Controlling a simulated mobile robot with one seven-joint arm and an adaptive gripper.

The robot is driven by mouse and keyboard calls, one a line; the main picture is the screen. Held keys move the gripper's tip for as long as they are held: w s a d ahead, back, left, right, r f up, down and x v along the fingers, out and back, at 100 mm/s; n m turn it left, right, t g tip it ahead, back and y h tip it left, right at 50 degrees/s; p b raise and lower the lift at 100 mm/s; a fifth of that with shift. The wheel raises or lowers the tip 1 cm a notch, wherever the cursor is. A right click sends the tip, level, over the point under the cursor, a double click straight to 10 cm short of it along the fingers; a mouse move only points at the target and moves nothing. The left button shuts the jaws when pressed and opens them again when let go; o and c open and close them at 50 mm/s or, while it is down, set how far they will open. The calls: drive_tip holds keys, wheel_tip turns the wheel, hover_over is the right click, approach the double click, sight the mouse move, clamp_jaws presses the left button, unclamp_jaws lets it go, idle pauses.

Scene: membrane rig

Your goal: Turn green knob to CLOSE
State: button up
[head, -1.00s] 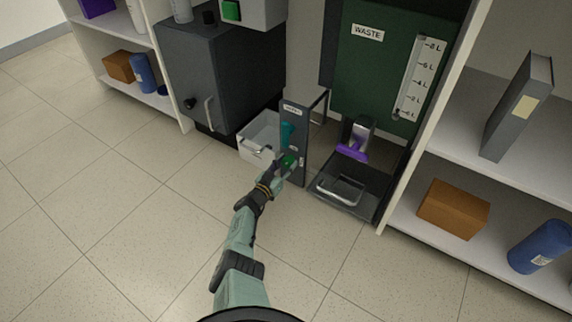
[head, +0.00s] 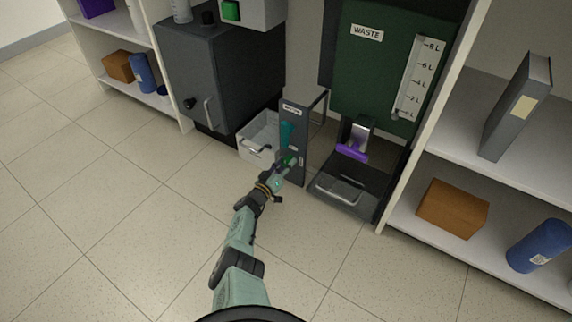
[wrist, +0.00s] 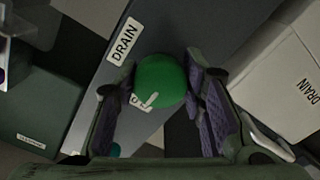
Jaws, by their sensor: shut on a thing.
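The green knob (wrist: 160,82) sits on the grey front panel (wrist: 185,35), below a "DRAIN" label. A white mark shows on the knob's lower part, beside a small label that is partly hidden. My gripper (wrist: 158,92) has one purple-padded finger on each side of the knob and is shut on it. In the head view the green knob (head: 289,160) is small and partly covered by my gripper (head: 287,166), low on the narrow grey panel (head: 295,135). A teal handle (head: 286,133) is above it.
A white bin (head: 257,150) stands left of the panel. A black tray (head: 340,190) and a purple lever (head: 351,152) are to its right, under the green WASTE tank (head: 375,70). The floor in front is clear.

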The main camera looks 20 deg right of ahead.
drive_tip(key=o, duration=1.2)
